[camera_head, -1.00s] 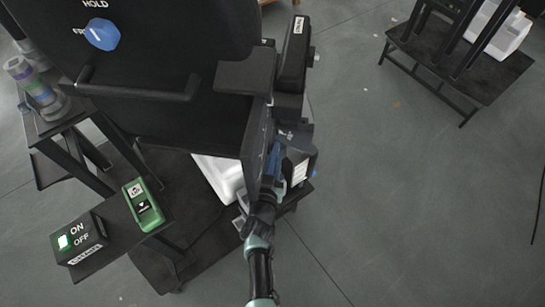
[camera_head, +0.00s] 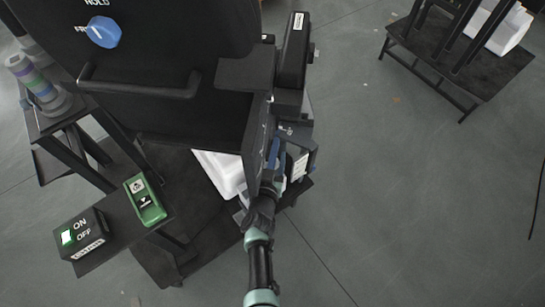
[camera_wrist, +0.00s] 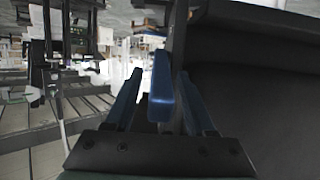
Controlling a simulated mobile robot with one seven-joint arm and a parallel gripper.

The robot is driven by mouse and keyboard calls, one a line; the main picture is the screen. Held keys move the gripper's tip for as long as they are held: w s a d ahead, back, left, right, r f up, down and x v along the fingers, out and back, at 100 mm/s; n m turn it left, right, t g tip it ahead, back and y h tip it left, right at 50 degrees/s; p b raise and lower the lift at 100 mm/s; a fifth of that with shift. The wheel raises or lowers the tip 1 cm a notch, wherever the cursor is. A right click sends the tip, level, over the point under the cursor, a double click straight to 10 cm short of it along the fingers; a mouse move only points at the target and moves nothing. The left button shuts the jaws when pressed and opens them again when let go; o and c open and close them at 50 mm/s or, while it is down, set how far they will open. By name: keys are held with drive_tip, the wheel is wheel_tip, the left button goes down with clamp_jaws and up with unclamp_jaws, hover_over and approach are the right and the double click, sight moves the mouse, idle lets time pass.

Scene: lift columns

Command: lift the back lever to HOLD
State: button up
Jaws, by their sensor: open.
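The blue back lever (camera_wrist: 160,88) stands out between the two fingers of my gripper (camera_wrist: 161,74) in the wrist view. My gripper is open, with one finger on each side of the lever; a gap shows on the left, and the right finger is closer. In the head view a thin blue bar, seemingly the lever (camera_head: 274,150), shows at the right side of the black machine, just beyond my gripper (camera_head: 270,183). My fingers are too small and dark to make out there. A HOLD label (camera_head: 97,3) sits above a blue knob (camera_head: 104,32) on the machine's top.
The black machine (camera_head: 160,55) has a handle bar (camera_head: 140,88) in front. A box marked ON and OFF (camera_head: 81,236) and a green device (camera_head: 145,200) lie on a dark shelf. A dark panel borders the lever in the wrist view.

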drive_tip(key=shift+s+r, duration=0.15)
drive_tip(key=shift+s, duration=0.05)
drive_tip(key=s+a+p, duration=0.2)
drive_tip(key=s+p, duration=0.2)
drive_tip(key=s, duration=1)
drive_tip(key=shift+s+a+r, duration=0.15)
drive_tip(key=shift+a+r, duration=0.05)
drive_tip(key=shift+r, duration=0.15)
